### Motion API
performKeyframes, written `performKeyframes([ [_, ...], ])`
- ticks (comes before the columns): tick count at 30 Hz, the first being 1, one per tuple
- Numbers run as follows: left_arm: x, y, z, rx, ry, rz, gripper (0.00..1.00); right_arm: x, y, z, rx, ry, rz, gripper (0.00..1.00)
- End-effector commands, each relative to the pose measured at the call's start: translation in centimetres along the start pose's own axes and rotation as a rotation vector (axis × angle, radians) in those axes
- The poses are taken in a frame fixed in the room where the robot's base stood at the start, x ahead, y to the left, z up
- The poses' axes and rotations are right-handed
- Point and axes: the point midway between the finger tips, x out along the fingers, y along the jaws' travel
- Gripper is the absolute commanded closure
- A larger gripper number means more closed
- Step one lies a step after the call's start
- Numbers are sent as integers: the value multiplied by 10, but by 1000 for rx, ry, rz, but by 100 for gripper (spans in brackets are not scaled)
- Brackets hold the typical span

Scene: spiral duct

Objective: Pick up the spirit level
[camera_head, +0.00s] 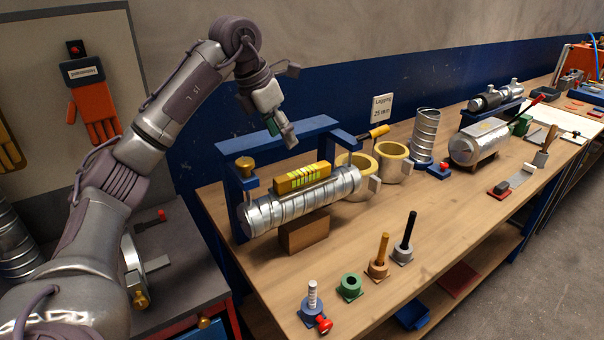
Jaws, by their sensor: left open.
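The spirit level (302,178) is a short yellow-orange bar with a bright yellow-green striped face. It lies on top of the silver spiral duct (262,214), along its length. The duct rests on a brown wooden block (304,232) by a blue frame (290,133). My left gripper (284,128) is open and empty, above and behind the level, near the frame's top bar and clear of the level. Its fingers are seen partly from the side. My right gripper is not in view.
Two tan rings (393,161) stand right of the duct, with an upright spiral duct piece (425,134) beyond. Several small posts in holders, one black-handled (406,236), line the bench's front. A lagged cylinder (478,142) lies farther right. Bare wood (455,215) is free at the middle front.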

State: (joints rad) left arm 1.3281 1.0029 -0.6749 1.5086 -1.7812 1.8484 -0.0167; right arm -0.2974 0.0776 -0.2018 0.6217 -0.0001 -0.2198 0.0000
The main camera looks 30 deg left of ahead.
Motion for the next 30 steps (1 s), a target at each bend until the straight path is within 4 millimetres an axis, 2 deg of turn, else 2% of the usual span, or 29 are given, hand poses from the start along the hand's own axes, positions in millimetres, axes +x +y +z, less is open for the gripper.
performKeyframes([
  [6,43,-1,-1,1,8,-3,42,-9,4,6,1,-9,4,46],
  [10,64,-1,0,2,6,-4,42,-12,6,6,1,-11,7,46],
  [17,81,-1,1,3,3,-3,42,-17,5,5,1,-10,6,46],
  [23,108,-1,5,2,7,-6,42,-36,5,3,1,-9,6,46],
  [27,126,-1,4,3,3,-4,42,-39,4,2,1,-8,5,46],
  [30,131,0,4,3,2,-4,42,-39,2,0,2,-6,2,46],
])
